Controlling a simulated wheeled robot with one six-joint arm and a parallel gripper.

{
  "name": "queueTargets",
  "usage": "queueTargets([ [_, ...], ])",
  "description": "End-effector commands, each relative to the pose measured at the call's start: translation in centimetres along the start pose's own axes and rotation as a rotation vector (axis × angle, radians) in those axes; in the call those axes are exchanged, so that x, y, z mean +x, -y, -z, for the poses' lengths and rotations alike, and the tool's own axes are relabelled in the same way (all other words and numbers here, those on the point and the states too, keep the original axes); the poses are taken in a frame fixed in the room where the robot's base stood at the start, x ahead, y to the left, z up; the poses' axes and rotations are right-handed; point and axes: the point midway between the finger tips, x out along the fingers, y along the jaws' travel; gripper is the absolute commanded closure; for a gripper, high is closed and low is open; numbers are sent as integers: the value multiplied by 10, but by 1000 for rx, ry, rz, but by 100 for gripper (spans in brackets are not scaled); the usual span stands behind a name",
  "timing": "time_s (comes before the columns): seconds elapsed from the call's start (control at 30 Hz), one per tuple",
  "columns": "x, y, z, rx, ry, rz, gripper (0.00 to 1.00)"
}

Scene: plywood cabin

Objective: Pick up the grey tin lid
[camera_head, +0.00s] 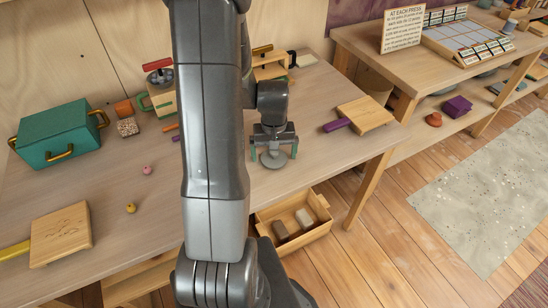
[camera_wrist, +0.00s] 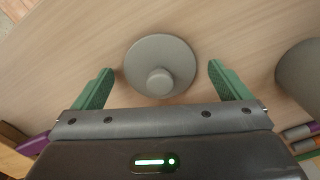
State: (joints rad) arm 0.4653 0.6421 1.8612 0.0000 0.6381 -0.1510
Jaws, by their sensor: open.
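The grey tin lid (camera_wrist: 160,58) is a flat round disc with a round knob in its middle. It lies on the wooden table, knob up. In the head view the lid (camera_head: 272,160) is just under my gripper (camera_head: 273,150). In the wrist view my gripper (camera_wrist: 158,82) is open, with one green finger on each side of the lid's near half. The fingers look apart from the lid, and nothing is held. The height of the fingertips above the table is hard to tell.
In the wrist view a grey rounded object (camera_wrist: 302,75) stands to the right. On the table are a teal box (camera_head: 58,137), a wooden board with purple handle (camera_head: 365,114) and one with yellow handle (camera_head: 60,235). An open wooden drawer (camera_head: 290,222) sits below the edge.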

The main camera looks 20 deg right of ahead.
Motion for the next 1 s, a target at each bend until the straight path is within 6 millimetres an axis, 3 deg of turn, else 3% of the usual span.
queueTargets([
  [0.07, 0, 0, 0, 0, 0, 0, 6],
  [0.3, 0, 0, 0, 0, 0, 0, 51],
  [0.7, -4, 0, 0, 0, -2, 0, 51],
  [1.0, -50, 0, 1, 0, -5, -1, 51],
])
